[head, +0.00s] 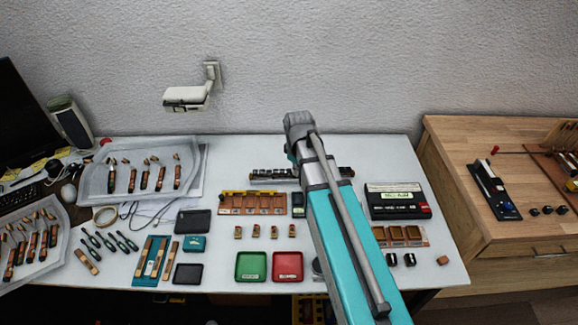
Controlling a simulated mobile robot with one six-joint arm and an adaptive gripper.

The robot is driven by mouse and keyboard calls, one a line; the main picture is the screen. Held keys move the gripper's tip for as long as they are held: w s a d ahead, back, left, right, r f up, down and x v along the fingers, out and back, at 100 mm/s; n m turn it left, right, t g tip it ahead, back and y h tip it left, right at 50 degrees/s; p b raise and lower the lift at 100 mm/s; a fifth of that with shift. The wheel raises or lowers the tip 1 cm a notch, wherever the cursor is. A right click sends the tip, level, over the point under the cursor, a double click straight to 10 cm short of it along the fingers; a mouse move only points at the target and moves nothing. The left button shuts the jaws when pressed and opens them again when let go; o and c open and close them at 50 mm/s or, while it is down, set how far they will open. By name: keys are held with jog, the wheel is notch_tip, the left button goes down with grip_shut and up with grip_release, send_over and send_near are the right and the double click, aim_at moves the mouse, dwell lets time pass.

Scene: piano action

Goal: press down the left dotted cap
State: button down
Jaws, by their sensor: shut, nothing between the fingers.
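I cannot make out dots on any cap, so I cannot tell which is the left dotted cap. Two small dark caps, a left one (391,259) and a right one (410,259), stand at the right front of the white table. A row of dark blocks on a rail (270,174) lies near the table's back, partly behind my arm. Several small copper-coloured blocks (238,232) stand in a line mid-table. My teal and grey arm reaches up across the table. My gripper's fingers do not show; the arm hides whatever is behind it.
A green tray (251,266) and a red tray (288,266) lie at the front. A black device (397,201) stands at right, a wooden compartment box (252,203) at centre. Tools and clear trays (140,179) crowd the left. A wooden desk (480,135) adjoins at right.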

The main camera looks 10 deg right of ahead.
aim_at(289, 172)
jog(key=w+r+n+p, duration=0.2)
jog(key=w+n, duration=0.6)
jog(key=w, duration=0.4)
jog(key=shift+w+r, duration=0.2)
jog(key=shift+r, duration=0.15)
jog(key=shift+f, duration=0.25)
notch_tip(289, 172, down, 14)
jog(key=b, duration=1.3)
jog(key=shift+r+b, duration=0.2)
jog(key=shift+b, duration=0.1)
